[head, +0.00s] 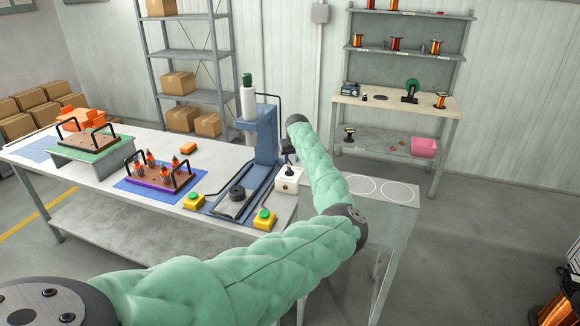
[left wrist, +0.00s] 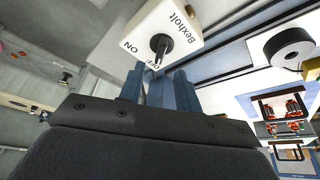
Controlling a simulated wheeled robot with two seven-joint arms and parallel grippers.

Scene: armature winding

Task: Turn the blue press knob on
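The blue press (head: 265,140) stands on the white table. Its white switch box (head: 288,184) sits at its right foot with a black knob (head: 290,172) on top. In the left wrist view the box (left wrist: 150,25) reads "Bexholt", with ON and OFF marks, and the knob (left wrist: 162,46) points toward OFF. My left gripper (head: 287,155) is just above the box, mostly hidden by my wrist. In the wrist view its blue fingers (left wrist: 160,88) are parted and empty, with the knob just beyond the tips. My right gripper is out of view.
Two yellow boxes with green buttons (head: 194,201) (head: 265,218) stand before the press. A black ring (head: 237,193) lies on the press base. A purple tray (head: 160,184) with orange-wound parts stands to the left. A workbench (head: 400,103) stands at the back right.

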